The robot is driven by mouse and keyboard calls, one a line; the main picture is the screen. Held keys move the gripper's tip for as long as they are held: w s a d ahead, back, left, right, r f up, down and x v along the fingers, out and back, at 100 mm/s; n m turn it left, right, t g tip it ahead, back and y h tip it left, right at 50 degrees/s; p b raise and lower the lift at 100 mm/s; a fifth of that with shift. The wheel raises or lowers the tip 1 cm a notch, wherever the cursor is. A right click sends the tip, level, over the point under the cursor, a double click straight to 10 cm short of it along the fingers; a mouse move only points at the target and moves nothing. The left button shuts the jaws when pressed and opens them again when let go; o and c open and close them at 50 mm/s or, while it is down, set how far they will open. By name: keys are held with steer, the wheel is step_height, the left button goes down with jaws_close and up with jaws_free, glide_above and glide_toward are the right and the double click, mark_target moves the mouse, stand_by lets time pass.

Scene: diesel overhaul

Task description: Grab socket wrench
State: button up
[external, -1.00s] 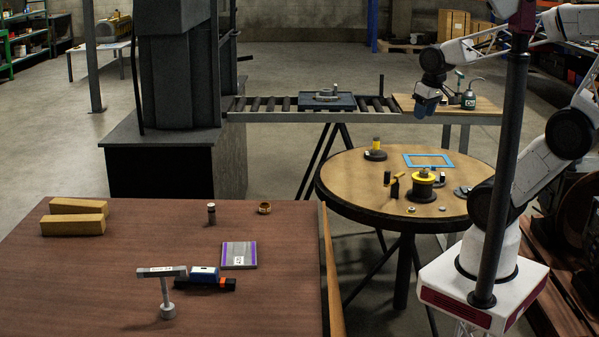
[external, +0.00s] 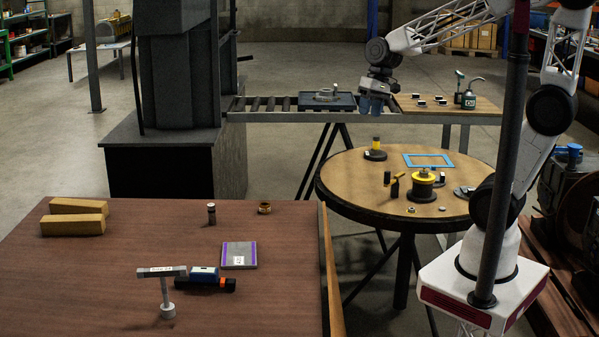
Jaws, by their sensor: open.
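A grey T-shaped tool, which looks like the socket wrench (external: 161,271), stands upright on the brown table (external: 60,290) at the front left. Its flat bar lies level at the top, and a thin shaft runs down to a round socket-like foot on the table. My gripper (external: 376,106) has blue fingers and points down near the roller conveyor at the back, far from this tool. It is open and looks empty; the gap between its fingers is hard to make out.
A blue and black tool (external: 206,277) lies close to the wrench's right, with a grey purple-edged box (external: 239,255) behind it. Two wooden blocks (external: 73,224) lie at the left. The round table (external: 340,180) holds several parts. A dark post (external: 503,150) crosses my arm.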

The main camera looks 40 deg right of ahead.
steer(key=w+a+f+m+g+y, duration=0.15)
steer(key=w+a+f, duration=0.3)
steer(key=a, duration=0.75)
steer(key=w+a+f+m+g+y, duration=0.1)
steer(key=w+a+f+g+y, duration=0.15)
steer(key=w+a, duration=0.6)
steer(key=w+a+f+m+g+y, duration=0.15)
steer(key=a+f, duration=0.25)
steer(key=a, duration=1)
steer(key=m+g+y, duration=0.2)
steer(key=m+y, duration=0.1)
steer(key=m, duration=0.2)
glide_toward(165, 293)
steer(key=f, duration=0.1)
steer(key=shift+s+a+f+m+h, duration=0.15)
steer(key=shift+a+f+m+h, duration=0.15)
steer(key=shift+a+f, duration=0.35)
steer(key=shift+a+r, duration=0.1)
steer(key=shift+s+a+g, duration=0.1)
steer(key=shift+g, duration=0.15)
steer(key=shift+x, duration=1.15)
steer(key=shift+a, duration=0.1)
